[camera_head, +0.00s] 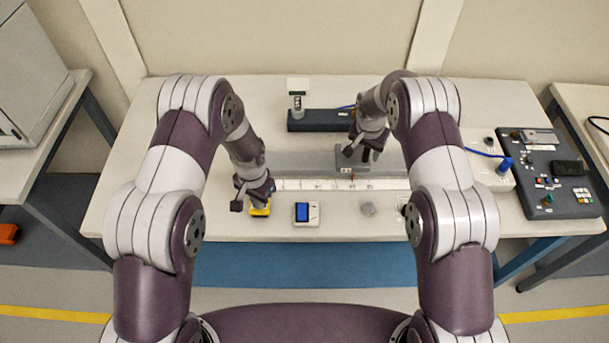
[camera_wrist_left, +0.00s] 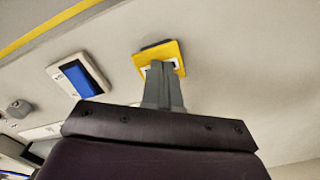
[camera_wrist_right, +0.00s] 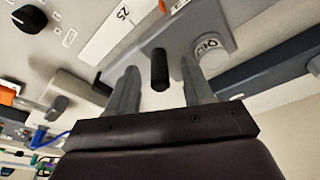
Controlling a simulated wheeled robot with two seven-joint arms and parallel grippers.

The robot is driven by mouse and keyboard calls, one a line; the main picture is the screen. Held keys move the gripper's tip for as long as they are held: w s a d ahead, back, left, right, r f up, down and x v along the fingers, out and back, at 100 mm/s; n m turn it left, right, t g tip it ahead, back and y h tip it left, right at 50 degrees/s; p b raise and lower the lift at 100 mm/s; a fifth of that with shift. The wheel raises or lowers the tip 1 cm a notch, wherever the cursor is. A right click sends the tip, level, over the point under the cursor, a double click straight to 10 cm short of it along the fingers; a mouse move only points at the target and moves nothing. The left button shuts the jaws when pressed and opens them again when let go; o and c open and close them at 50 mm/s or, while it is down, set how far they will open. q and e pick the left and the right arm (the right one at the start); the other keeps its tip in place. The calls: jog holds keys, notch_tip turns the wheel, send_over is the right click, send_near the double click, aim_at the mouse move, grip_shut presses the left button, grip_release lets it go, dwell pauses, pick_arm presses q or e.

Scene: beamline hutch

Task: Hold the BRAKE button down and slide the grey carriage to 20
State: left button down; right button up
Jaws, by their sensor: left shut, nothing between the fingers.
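The yellow box (camera_head: 261,211), which I take to be the BRAKE button's housing, stands near the table's front edge. It also shows in the left wrist view (camera_wrist_left: 174,49). My left gripper (camera_wrist_left: 158,66) is shut and empty, its tips at the top of the box; they hide the button, so I cannot tell whether it is pressed. The grey carriage (camera_head: 345,161) sits behind the white scale strip (camera_head: 320,184). In the right wrist view, its black post (camera_wrist_right: 159,70) stands between the fingers of my open right gripper (camera_wrist_right: 158,66), with gaps showing on both sides. A "25" mark shows beside the carriage.
A grey round piece (camera_head: 368,209) lies farther right. A black bar (camera_head: 320,120) is behind the rail. A dark control panel (camera_head: 548,180) lies at the right end.

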jog(key=shift+r, duration=4)
pick_arm(q)
jog(key=shift+r, duration=3.5)
